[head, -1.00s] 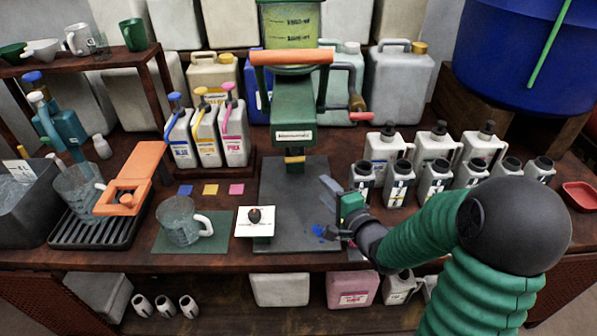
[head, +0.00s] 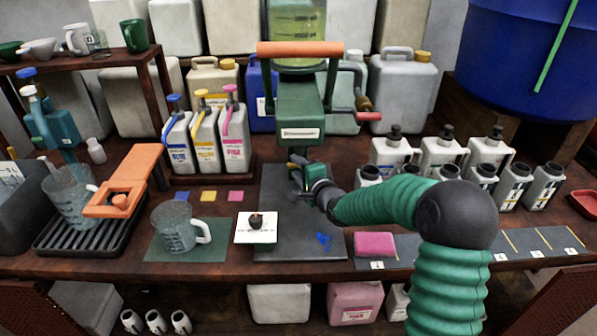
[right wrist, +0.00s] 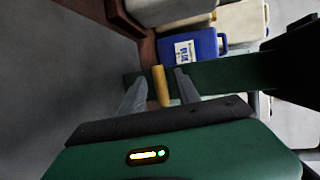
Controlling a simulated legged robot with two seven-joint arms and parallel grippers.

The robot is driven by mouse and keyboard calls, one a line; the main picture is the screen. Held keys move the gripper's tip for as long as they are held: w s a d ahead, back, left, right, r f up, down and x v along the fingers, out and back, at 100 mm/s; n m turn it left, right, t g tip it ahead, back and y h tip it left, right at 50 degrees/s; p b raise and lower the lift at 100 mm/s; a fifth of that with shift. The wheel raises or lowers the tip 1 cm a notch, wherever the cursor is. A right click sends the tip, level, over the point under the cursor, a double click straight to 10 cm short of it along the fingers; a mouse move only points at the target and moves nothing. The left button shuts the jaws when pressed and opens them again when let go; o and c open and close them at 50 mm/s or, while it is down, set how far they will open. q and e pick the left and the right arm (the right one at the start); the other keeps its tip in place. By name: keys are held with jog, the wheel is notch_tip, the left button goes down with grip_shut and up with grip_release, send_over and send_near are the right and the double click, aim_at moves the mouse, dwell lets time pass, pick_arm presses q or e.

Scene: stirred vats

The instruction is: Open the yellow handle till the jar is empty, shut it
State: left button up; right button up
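The jar (head: 297,25) at the top of the green dispenser (head: 297,110) holds yellow-green liquid; the frame's top edge cuts it off. The yellow handle (right wrist: 161,86) sits low on the dispenser; in the head view my right gripper mostly hides it. My right gripper (head: 302,172) is at the dispenser's lower end, above the dark mat. In the right wrist view its two grey fingers (right wrist: 160,92) are apart, one on each side of the handle, with gaps showing. My left gripper is not in view.
A clear jug (head: 177,226) stands on a green mat left of the dispenser, next to a white card (head: 257,228) with a dark knob. The dark mat (head: 290,236) has blue bits on it. A pink block (head: 374,245) and white bottles (head: 440,152) are at the right.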

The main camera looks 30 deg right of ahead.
jog(key=shift+d+f, duration=0.15)
jog(key=shift+d, duration=0.2)
jog(key=c, duration=0.5)
grip_shut()
jog(key=shift+a+f, duration=0.1)
